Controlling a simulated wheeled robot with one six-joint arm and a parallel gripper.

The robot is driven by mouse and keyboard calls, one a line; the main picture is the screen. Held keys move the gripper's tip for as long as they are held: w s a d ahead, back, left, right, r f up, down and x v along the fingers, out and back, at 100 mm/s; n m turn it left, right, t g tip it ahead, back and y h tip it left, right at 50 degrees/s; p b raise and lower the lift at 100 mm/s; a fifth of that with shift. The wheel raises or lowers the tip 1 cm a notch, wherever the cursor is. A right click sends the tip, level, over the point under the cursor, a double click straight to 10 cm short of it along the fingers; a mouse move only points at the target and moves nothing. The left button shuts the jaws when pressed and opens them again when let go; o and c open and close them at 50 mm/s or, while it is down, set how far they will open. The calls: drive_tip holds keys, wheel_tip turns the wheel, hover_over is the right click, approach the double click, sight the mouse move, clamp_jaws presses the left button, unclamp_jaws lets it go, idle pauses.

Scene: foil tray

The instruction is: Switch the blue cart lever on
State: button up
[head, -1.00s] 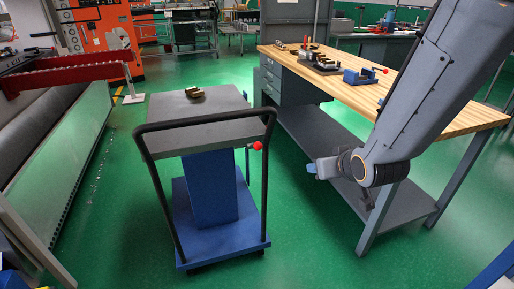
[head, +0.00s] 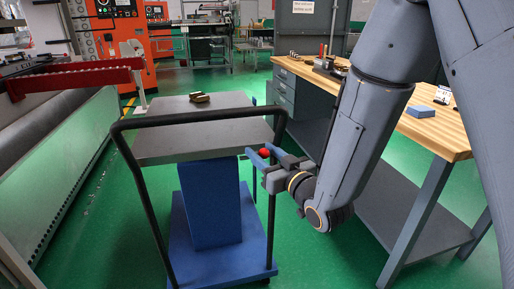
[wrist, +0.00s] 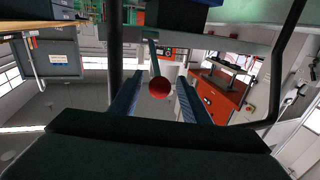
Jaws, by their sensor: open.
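The blue cart has a grey top (head: 210,139), a blue column (head: 210,203) and a blue base. Its lever ends in a red ball knob (head: 264,153) beside the right edge of the top. In the wrist view the red knob (wrist: 159,87) sits between the two fingers, with the thin lever bar (wrist: 151,52) behind it. My gripper (head: 262,156) is open around the knob, reaching in from the right. Gaps show on both sides of the knob in the wrist view. Most of the lever bar is hidden in the head view.
The cart's black handle (head: 150,207) loops up close to my gripper. Green floor is clear between cart and bench.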

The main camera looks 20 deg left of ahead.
drive_tip(key=shift+x, duration=1.85)
clamp_jaws()
drive_tip(key=shift+f, duration=0.1)
